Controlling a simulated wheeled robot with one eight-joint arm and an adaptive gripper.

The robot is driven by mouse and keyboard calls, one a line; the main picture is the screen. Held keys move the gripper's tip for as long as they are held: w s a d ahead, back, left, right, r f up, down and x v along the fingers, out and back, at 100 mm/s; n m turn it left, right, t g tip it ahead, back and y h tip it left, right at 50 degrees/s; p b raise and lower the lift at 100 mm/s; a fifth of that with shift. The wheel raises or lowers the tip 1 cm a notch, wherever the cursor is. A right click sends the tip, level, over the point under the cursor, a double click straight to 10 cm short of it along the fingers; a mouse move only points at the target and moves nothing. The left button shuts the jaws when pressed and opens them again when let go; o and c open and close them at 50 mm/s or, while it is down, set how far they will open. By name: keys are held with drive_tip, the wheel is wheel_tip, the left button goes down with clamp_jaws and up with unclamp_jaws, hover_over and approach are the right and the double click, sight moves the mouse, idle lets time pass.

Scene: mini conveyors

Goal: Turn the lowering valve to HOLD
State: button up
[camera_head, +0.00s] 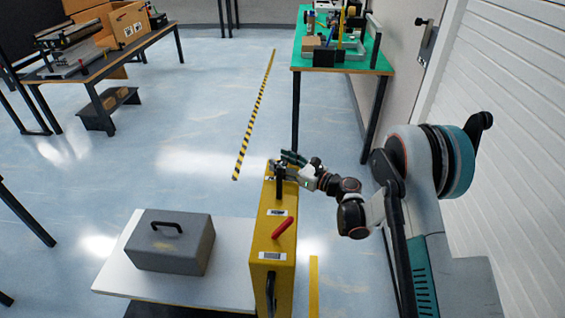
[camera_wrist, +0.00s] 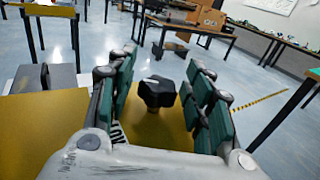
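A yellow upright housing (camera_head: 273,246) stands at the bottom centre in the head view. A red lever (camera_head: 283,228) lies tilted on its top face, between small labels too small to read. In the wrist view a black knob (camera_wrist: 158,92) with a small white mark on top stands on a yellow surface. My gripper (camera_head: 291,160) is at the far end of the housing. In the wrist view my gripper (camera_wrist: 163,72) has its green-padded fingers apart, on either side of the black knob, with visible gaps. I cannot read any HOLD marking or tell which control is the lowering valve.
A grey case (camera_head: 172,245) sits on a white platform (camera_head: 235,232) left of the housing. A green-topped bench (camera_head: 375,66) with tools stands at the back right. A table (camera_head: 105,68) with boxes is at the back left. Open floor lies between, with a striped yellow-black line (camera_head: 255,112).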

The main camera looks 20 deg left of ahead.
drive_tip(key=v, duration=1.2)
idle(0.4)
